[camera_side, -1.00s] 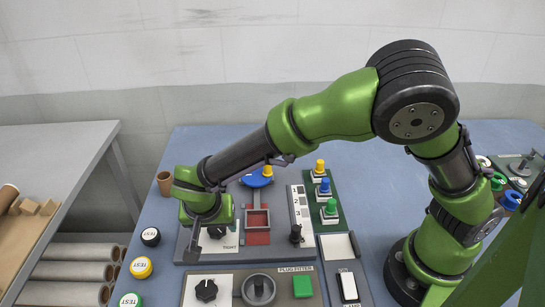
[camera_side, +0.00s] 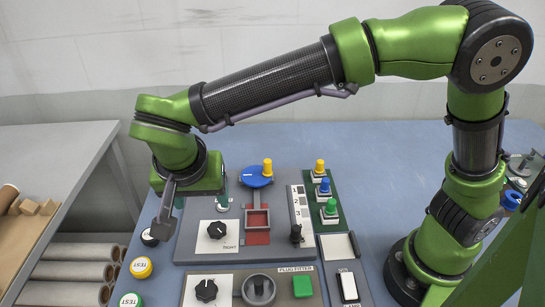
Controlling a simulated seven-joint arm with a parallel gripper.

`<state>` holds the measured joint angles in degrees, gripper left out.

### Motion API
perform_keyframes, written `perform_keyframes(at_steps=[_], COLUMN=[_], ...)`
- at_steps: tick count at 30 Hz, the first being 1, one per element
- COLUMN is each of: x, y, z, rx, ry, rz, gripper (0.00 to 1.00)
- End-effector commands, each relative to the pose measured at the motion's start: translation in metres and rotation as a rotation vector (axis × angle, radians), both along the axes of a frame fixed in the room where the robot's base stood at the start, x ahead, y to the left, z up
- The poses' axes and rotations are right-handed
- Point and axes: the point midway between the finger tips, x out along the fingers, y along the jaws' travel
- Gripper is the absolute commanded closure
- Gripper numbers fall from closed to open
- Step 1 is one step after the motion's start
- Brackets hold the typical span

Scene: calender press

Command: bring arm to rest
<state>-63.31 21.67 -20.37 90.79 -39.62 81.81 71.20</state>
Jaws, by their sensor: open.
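My gripper (camera_side: 197,192) hangs in the air at the left end of my arm, over the back left of the grey press panel (camera_side: 190,250). Its fingers are partly hidden behind its body, and I see nothing held in it. Right of it on the panel are a blue disc with a yellow knob (camera_side: 257,177) and a red tray (camera_side: 257,225). A black dial on a white plate (camera_side: 217,231) sits below it. A numbered slider (camera_side: 298,215) stands farther right.
Yellow, blue and green buttons (camera_side: 323,186) stand right of the slider. The plug fitter panel (camera_side: 235,297) lies in front. TEST caps (camera_side: 140,267) line the left edge of the blue table (camera_side: 390,165). A side bench with tubes (camera_side: 75,271) is at left.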

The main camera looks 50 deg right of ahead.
Motion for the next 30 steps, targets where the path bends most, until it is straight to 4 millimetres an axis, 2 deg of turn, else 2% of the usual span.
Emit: perform_keyframes(at_steps=[8, 12, 14, 18, 22, 30], x=[0.001, -0.012, -0.019, -0.032, -0.045, -0.085], y=[0.001, 0.003, -0.005, -0.037, -0.074, -0.16], z=[-0.001, -0.016, -0.018, -0.011, 0.001, 0.029], rx=[-0.01, -0.021, 0.003, 0.102, 0.201, 0.307], ry=[0.012, 0.095, 0.136, 0.19, 0.173, -0.066], rz=[0.064, 0.251, 0.339, 0.507, 0.617, 0.715], gripper=[0.31, 0.31, 0.31, 0.31, 0.31, 0.31])
